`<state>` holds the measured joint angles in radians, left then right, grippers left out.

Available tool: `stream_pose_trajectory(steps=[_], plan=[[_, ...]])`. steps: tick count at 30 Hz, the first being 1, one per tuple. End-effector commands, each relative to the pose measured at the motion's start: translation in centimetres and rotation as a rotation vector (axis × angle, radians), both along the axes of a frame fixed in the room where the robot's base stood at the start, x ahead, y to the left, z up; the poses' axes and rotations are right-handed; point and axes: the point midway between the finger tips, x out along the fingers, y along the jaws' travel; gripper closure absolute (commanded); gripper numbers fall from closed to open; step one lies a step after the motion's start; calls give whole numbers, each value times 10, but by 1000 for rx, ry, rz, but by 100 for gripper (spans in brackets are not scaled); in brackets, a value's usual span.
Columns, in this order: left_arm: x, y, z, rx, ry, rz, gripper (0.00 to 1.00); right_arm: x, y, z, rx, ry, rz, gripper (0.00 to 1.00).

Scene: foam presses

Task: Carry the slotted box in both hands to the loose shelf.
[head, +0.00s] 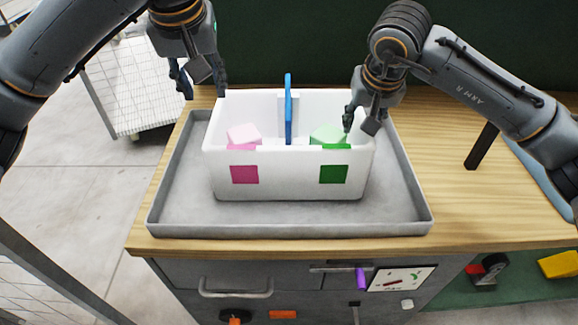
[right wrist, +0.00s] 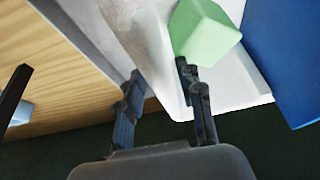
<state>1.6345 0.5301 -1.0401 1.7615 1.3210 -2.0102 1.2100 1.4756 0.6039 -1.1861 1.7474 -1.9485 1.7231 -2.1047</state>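The slotted box (head: 300,185) is white, with a pink patch and a green patch on its front. It stands upright in a grey tray (head: 180,222). A blue panel (head: 289,110) stands upright in its middle, with a pink foam block (head: 244,135) on the left and a green foam block (head: 326,136) on the right. My left gripper (head: 200,84) is open and empty near the box's back left corner. My right gripper (head: 362,118) is open at the right end wall, one finger over the inside and one outside. The right wrist view shows these fingers apart (right wrist: 163,95). The loose shelf is not clearly identifiable.
The tray rests on a wooden worktop (head: 450,215) above grey drawers. A dark post (head: 482,146) stands on the right. A white wire rack (head: 130,90) stands on the floor behind left. A dark green wall rises behind the worktop. Open floor lies to the left.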

Motion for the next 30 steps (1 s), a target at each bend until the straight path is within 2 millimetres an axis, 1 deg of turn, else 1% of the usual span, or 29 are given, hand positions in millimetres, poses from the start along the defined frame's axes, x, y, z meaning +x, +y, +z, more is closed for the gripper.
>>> stream_pose_trajectory(steps=[5,12,16,21,30], plan=[[0,0,1,0,0,0,61,-9,0,26,1,-6,0,63],[0,0,0,0,0,0,61,-29,0,74,1,-6,0,63],[0,0,0,0,0,0,61,-38,0,93,1,-4,0,63],[0,0,0,0,0,0,61,-44,0,106,1,-2,0,63],[0,0,0,0,0,-1,61,-45,0,108,1,0,0,63]])
